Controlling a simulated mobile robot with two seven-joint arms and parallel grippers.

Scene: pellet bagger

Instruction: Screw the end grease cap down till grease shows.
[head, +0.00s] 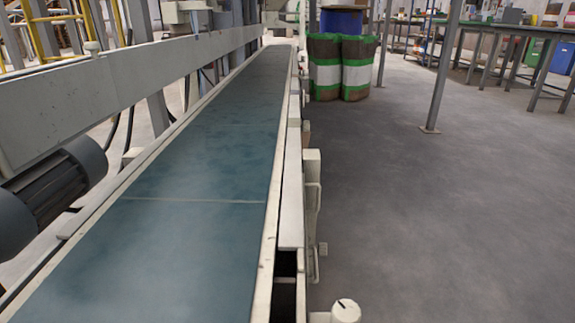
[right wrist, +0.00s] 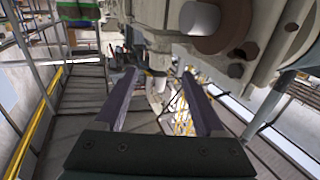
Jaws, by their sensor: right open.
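A pale round cap (head: 345,310) with a dark mark on its top sits low at the right side of the conveyor's near end in the head view. It may be the end grease cap, but I cannot be sure. No grease can be made out on it. My right gripper (right wrist: 160,84) is open in the right wrist view, its two dark fingers apart with nothing held. A small pale fitting (right wrist: 158,82) shows beyond and between the fingertips; I cannot tell what it is. Neither gripper shows in the head view.
The blue-green conveyor belt (head: 200,190) runs away from me, with a dark motor (head: 50,195) at left. Wrapped drums (head: 340,65) and a steel post (head: 443,70) stand farther back. The floor (head: 450,220) at right is clear. A brown roller end (right wrist: 222,38) is close above my right gripper.

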